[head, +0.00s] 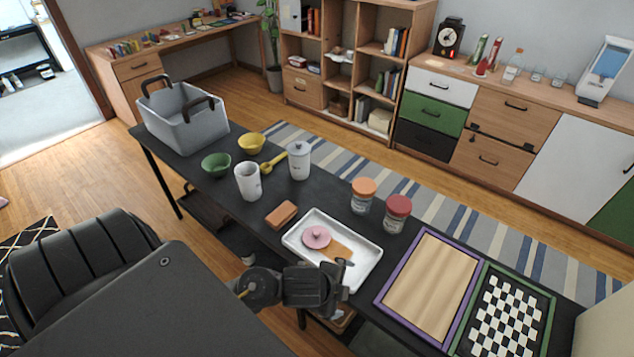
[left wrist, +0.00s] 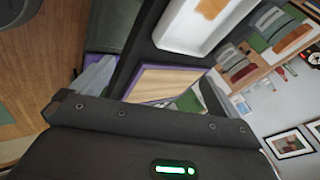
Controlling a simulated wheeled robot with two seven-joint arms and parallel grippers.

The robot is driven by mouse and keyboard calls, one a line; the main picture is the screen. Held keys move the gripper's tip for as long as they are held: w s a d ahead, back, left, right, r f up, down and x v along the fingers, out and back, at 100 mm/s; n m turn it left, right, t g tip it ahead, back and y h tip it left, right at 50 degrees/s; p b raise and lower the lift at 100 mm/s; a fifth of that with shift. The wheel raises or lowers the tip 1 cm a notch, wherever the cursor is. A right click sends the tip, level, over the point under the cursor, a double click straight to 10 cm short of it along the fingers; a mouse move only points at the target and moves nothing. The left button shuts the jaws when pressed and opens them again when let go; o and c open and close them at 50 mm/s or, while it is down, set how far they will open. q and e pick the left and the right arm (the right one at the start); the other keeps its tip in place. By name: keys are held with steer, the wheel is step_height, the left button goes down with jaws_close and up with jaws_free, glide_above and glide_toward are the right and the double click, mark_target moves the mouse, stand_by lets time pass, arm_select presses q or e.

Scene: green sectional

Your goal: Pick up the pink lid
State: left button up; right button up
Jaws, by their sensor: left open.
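The pink lid (head: 316,237), a round disc with a small knob, lies in the white tray (head: 363,282) on the black table in the head view. A flat brown piece (head: 342,250) lies beside it in the tray. My left gripper (head: 343,273) is open and empty at the tray's near edge, to the right of and nearer than the lid, apart from it. The left wrist view shows part of the white tray (left wrist: 185,35) and the brown piece (left wrist: 211,8), but not the lid. My right gripper is in neither view.
Behind the tray stand an orange-lidded jar (head: 363,195) and a red-lidded jar (head: 396,213). A brown block (head: 281,214) lies left of it. A purple-framed board (head: 432,284) and a checkered board (head: 510,317) lie right. White canisters, bowls and a grey basket (head: 187,128) stand farther left.

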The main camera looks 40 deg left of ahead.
arm_select(q)
steer(key=w+m, duration=0.1)
steer(key=m, duration=0.1)
steer(key=w+m, duration=0.2)
steer(key=m, duration=0.1)
steer(key=w+a+r+m, duration=0.1)
steer(key=w+m, duration=0.1)
steer(key=m, duration=0.1)
steer(key=shift+h, duration=0.4)
steer(key=w+a+m, duration=0.3)
steer(key=a+m, duration=0.1)
steer(key=m, duration=0.2)
steer(key=m+g+y, duration=0.2)
steer(key=m+y, duration=0.1)
steer(key=m, duration=0.4)
glide_toward(316, 232)
steer(key=shift+h, duration=0.3)
steer(key=x, duration=0.2)
steer(key=a+x, duration=0.1)
steer(key=x, duration=0.2)
steer(key=shift+w+f, duration=0.1)
steer(key=shift+w, duration=0.15)
steer(key=shift+p+x, duration=0.4)
steer(key=shift+x, duration=2.25)
steer(key=shift+s+d, duration=0.15)
steer(key=shift+d, duration=0.05)
steer(key=shift+c, duration=0.3)
steer(key=c, duration=0.8)
